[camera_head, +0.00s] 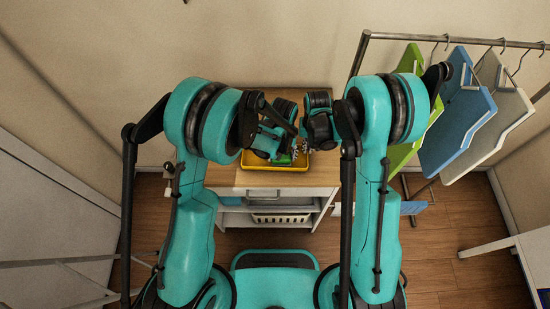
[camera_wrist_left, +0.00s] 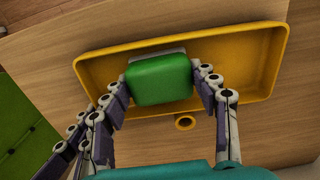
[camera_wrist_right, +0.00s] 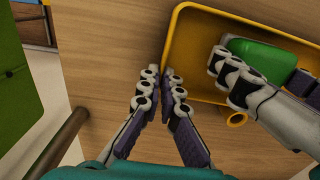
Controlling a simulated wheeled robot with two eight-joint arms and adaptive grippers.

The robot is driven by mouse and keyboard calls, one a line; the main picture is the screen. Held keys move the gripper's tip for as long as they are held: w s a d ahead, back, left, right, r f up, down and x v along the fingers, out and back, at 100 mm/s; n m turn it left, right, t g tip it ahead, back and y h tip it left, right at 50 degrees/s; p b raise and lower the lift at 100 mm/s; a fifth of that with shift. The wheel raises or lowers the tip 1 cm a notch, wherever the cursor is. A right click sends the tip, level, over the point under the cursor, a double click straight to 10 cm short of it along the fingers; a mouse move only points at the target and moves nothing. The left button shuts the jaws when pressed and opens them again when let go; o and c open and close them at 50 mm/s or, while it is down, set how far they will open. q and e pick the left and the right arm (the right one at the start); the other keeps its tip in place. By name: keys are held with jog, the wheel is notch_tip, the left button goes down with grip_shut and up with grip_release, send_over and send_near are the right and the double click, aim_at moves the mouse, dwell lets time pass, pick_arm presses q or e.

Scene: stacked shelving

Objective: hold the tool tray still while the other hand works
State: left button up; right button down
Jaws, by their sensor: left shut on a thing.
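The yellow tool tray (camera_head: 262,165) lies on the wooden top. It shows in the left wrist view (camera_wrist_left: 262,75) with a green block (camera_wrist_left: 160,80) in it, greyish along its far edge. My left gripper (camera_wrist_left: 162,78) is shut on the block, a finger on each side. The block is partly hidden in the right wrist view (camera_wrist_right: 258,56). My right gripper (camera_wrist_right: 159,74) has its fingertips close together at the tray's end wall (camera_wrist_right: 173,32). One fingertip overlaps the rim; I cannot tell whether the wall is between the fingers.
The tray stands on a wooden-topped cabinet (camera_head: 230,177) with a white basket (camera_head: 280,218) on a shelf below. Green, blue (camera_head: 455,110) and whitish (camera_head: 500,115) boards hang from a rail at the right. A round yellow tab (camera_wrist_left: 185,123) sits at the tray's near side.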

pick_arm(q)
jog(key=shift+w, duration=1.4)
jog(key=shift+s, duration=1.75)
jog(key=shift+w+f, duration=0.15)
jog(key=shift+w, duration=0.9)
jog(key=shift+c, duration=0.5)
jog(key=shift+w, duration=0.7)
jog(key=shift+s, duration=1.7)
jog(key=shift+w, duration=1.7)
jog(key=shift+s+a, duration=0.65)
jog(key=shift+s, duration=0.2)
jog(key=shift+s+a, duration=0.55)
jog(key=shift+s, duration=0.2)
jog(key=shift+w, duration=1.7)
jog(key=shift+s, duration=1.8)
jog(key=shift+w, duration=1)
jog(key=shift+w+f, duration=0.1)
jog(key=shift+w, duration=0.5)
jog(key=shift+s, duration=1.6)
